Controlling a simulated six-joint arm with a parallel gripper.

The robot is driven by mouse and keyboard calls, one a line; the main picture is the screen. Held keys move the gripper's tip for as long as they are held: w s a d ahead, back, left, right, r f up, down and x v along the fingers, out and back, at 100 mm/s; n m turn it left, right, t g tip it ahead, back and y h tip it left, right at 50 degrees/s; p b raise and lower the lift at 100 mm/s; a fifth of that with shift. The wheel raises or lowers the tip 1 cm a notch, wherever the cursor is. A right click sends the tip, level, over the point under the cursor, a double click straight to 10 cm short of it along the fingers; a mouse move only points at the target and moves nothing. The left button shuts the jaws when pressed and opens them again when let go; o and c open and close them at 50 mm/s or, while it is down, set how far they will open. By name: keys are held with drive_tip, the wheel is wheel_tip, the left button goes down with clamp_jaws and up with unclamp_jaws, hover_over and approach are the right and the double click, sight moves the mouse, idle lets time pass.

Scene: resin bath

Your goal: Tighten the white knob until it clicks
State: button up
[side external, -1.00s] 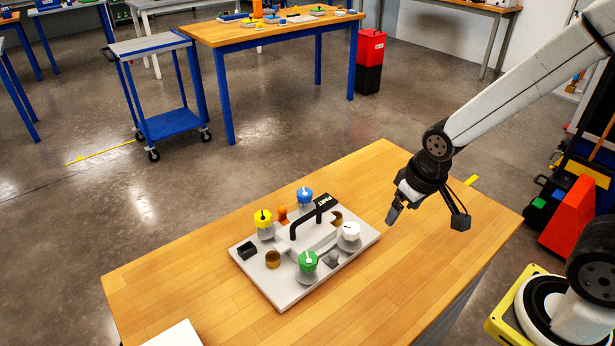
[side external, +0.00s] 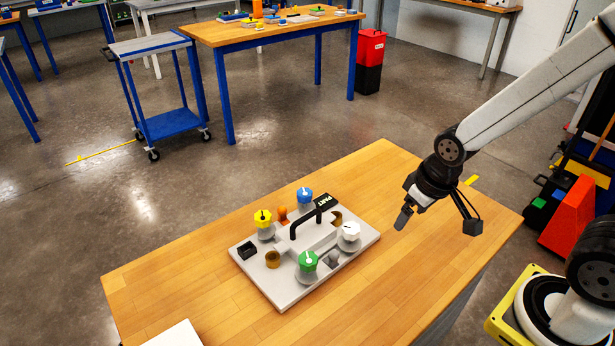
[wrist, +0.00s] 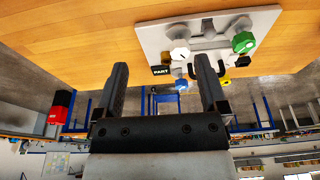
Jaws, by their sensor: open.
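The white knob (side external: 351,231) stands on the right corner of a light grey plate (side external: 284,299) on the wooden table. It also shows in the wrist view (wrist: 180,52), just beyond and between my fingertips. The plate also carries a green knob (side external: 308,260), a yellow knob (side external: 263,218) and a blue knob (side external: 305,195), with a black handle (side external: 311,219) in the middle. My gripper (side external: 403,218) is open and empty, in the air to the right of the white knob and apart from it. Its fingers (wrist: 162,80) are spread in the wrist view.
A black block marked PART (side external: 326,201) sits at the plate's back edge. An orange peg (side external: 283,213) and a black box (side external: 247,250) are also on the plate. A white sheet-like item (side external: 175,335) lies at the table's front edge. The table right of the plate is clear.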

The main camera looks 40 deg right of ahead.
idle(0.4)
drive_tip(key=n+g, duration=0.3)
drive_tip(key=n, duration=0.1)
hover_over(351, 227)
wheel_tip(351, 227, down, 4)
drive_tip(key=shift+a+r, duration=0.1)
drive_tip(key=shift+f, duration=3.95)
clamp_jaws()
